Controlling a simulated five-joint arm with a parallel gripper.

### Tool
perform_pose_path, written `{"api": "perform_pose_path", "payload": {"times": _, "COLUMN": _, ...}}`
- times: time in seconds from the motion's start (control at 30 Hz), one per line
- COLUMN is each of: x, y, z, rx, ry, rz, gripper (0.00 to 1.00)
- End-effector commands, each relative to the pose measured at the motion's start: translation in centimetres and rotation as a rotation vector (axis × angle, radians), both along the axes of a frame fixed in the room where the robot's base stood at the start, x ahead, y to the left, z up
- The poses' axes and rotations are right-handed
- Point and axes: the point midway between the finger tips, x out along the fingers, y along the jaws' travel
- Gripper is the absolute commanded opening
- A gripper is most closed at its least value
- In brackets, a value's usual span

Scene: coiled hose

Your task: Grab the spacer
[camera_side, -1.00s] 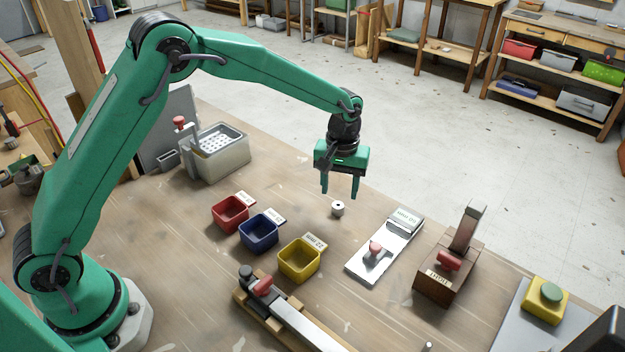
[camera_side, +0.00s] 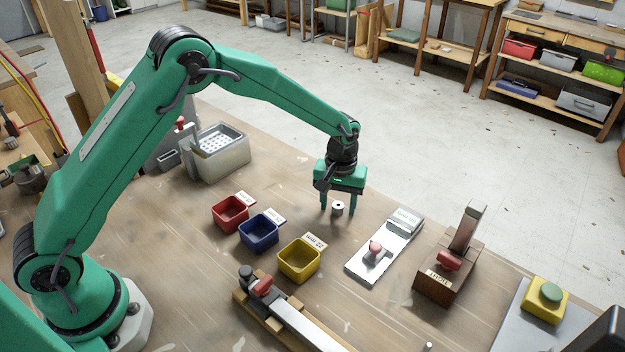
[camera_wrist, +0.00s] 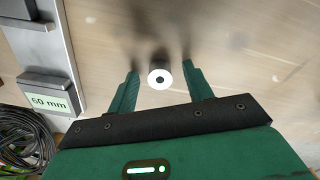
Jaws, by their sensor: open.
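The spacer (camera_side: 337,209) is a small, short metal cylinder with a hole through its middle, standing upright on the wooden bench. In the wrist view the spacer (camera_wrist: 160,78) shows its bright ring-shaped top and dark hole between the fingertips. My gripper (camera_side: 337,211) is lowered around it, with one green finger on each side. In the wrist view my gripper (camera_wrist: 160,70) is open, with a gap between the spacer and each finger. The spacer is not held.
Red (camera_side: 230,214), blue (camera_side: 259,233) and yellow (camera_side: 299,261) bins stand left of the spacer. A metal gauge plate (camera_side: 388,250) lies to its right, with a wooden block fixture (camera_side: 441,275) beyond. A grey perforated tub (camera_side: 222,158) stands behind the bins. Bench around the spacer is clear.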

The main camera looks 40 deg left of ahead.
Motion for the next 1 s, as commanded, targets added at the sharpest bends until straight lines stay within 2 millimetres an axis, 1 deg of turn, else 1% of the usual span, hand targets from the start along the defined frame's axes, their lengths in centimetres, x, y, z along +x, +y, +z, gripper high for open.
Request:
{"api": "perform_pose_path", "payload": {"times": 0.07, "x": 0.0, "y": 0.0, "z": 0.0, "rx": 0.0, "ry": 0.0, "rz": 0.0, "gripper": 0.51}}
{"api": "perform_pose_path", "payload": {"times": 0.17, "x": 0.0, "y": 0.0, "z": 0.0, "rx": 0.0, "ry": 0.0, "rz": 0.0, "gripper": 0.33}}
{"api": "perform_pose_path", "payload": {"times": 0.3, "x": 0.0, "y": 0.0, "z": 0.0, "rx": 0.0, "ry": 0.0, "rz": 0.0, "gripper": 0.06}}
{"api": "perform_pose_path", "payload": {"times": 0.33, "x": 0.0, "y": 0.0, "z": 0.0, "rx": 0.0, "ry": 0.0, "rz": 0.0, "gripper": 0.02}}
{"api": "perform_pose_path", "payload": {"times": 0.6, "x": 0.0, "y": 0.0, "z": 0.1, "rx": 0.0, "ry": 0.0, "rz": 0.0, "gripper": 0.02}}
{"api": "perform_pose_path", "payload": {"times": 0.73, "x": 0.0, "y": 0.0, "z": 0.5, "rx": 0.0, "ry": -0.001, "rz": 0.0, "gripper": 0.02}}
{"api": "perform_pose_path", "payload": {"times": 0.87, "x": 0.1, "y": 0.0, "z": 1.4, "rx": -0.001, "ry": -0.003, "rz": 0.0, "gripper": 0.02}}
{"api": "perform_pose_path", "payload": {"times": 1.0, "x": 0.1, "y": 0.0, "z": 3.1, "rx": -0.001, "ry": -0.004, "rz": 0.0, "gripper": 0.02}}
